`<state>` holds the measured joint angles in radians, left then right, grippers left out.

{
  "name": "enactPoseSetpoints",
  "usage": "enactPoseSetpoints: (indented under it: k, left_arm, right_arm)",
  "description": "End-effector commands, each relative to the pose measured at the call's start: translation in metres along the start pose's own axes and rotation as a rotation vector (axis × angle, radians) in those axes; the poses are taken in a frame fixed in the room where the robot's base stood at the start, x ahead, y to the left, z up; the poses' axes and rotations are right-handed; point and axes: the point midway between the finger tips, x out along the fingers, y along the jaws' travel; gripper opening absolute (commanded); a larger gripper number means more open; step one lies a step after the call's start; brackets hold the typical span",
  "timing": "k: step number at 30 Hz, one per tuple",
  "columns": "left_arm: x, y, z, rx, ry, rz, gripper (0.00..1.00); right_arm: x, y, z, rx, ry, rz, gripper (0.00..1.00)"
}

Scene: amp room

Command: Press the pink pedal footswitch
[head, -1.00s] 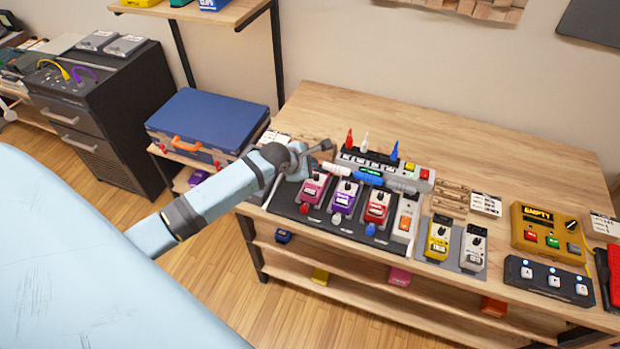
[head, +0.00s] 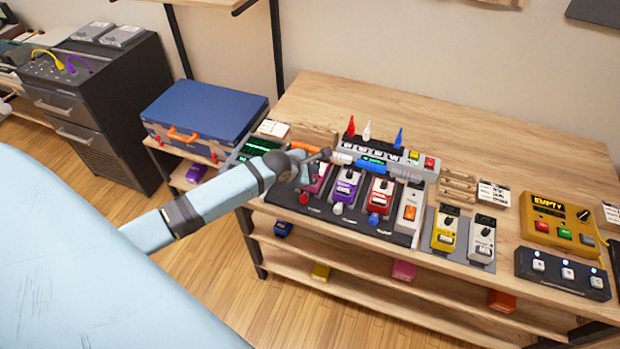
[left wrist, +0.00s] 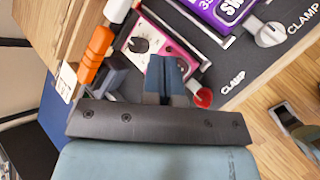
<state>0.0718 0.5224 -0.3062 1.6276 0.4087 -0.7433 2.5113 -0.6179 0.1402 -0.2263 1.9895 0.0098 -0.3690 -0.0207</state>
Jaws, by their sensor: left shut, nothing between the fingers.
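The pink pedal (head: 319,181) sits at the left end of the dark pedalboard (head: 345,222) on the wooden table. My left gripper (head: 318,157) is at this pedal and covers part of it in the head view. In the left wrist view the pink pedal (left wrist: 182,50) shows a white panel and a black knob. The shut left fingers (left wrist: 167,76) lie in front of its lower part, are empty, and hide its footswitch. I cannot tell whether they touch it. My right gripper is not in view.
A purple pedal (head: 345,190) and a red pedal (head: 380,196) stand to the right on the same board. A red clamp knob (left wrist: 203,97) is close to the fingers. A blue case (head: 205,110) stands to the left.

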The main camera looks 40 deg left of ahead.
Motion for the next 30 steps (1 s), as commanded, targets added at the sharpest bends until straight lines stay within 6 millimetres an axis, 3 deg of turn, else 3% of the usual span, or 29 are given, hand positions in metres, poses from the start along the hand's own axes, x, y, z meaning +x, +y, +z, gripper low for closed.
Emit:
enactPoseSetpoints:
  k: [30]
  left_arm:
    - [0.0032,-0.0026,-0.0028,0.0,0.001,0.0,0.0]
  right_arm:
    - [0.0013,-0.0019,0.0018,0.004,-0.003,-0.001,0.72]
